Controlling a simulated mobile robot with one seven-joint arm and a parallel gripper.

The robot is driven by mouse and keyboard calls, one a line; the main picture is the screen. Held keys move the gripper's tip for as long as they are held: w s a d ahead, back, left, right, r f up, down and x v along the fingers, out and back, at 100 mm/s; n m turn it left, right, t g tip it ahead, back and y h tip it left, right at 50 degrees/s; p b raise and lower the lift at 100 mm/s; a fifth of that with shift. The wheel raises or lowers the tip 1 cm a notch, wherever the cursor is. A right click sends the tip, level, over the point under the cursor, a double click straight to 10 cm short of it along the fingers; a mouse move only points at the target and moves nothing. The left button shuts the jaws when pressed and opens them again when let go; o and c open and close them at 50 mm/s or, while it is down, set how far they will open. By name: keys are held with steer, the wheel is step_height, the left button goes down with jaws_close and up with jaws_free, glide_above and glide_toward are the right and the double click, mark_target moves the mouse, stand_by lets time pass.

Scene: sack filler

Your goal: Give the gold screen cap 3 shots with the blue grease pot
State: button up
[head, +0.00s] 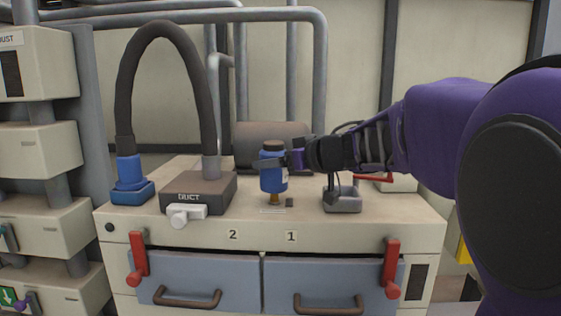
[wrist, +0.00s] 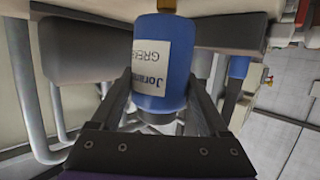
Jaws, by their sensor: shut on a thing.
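The blue grease pot (head: 273,181) hangs upside down between the fingers of my gripper (head: 276,161), which is shut on it above the cabinet top. In the wrist view the pot (wrist: 178,72) has a white label and sits between both fingers. A small gold piece (head: 273,198) shows directly under the pot, just over the cabinet top; it also shows at the pot's end in the wrist view (wrist: 166,4). I cannot tell whether this gold piece is the pot's nozzle or the gold screen cap, nor whether they touch.
A grey duct box (head: 197,193) with a black hose (head: 124,85) and blue fitting (head: 130,180) stands left. A grey device with a red lever (head: 343,200) stands close right. A dark cylinder (head: 262,132) lies behind. Red handles (head: 391,262) flank blue drawers (head: 210,278).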

steer(key=shift+f, duration=0.85)
stand_by(0.4)
steer(key=shift+r, duration=0.2)
steer(key=shift+r+p, duration=0.75)
steer(key=shift+p, duration=0.3)
steer(key=shift+f, duration=0.8)
stand_by(0.8)
steer(key=shift+r, duration=0.8)
steer(key=shift+f+b, duration=0.3)
steer(key=shift+f, duration=0.65)
stand_by(0.5)
steer(key=shift+r, duration=0.95)
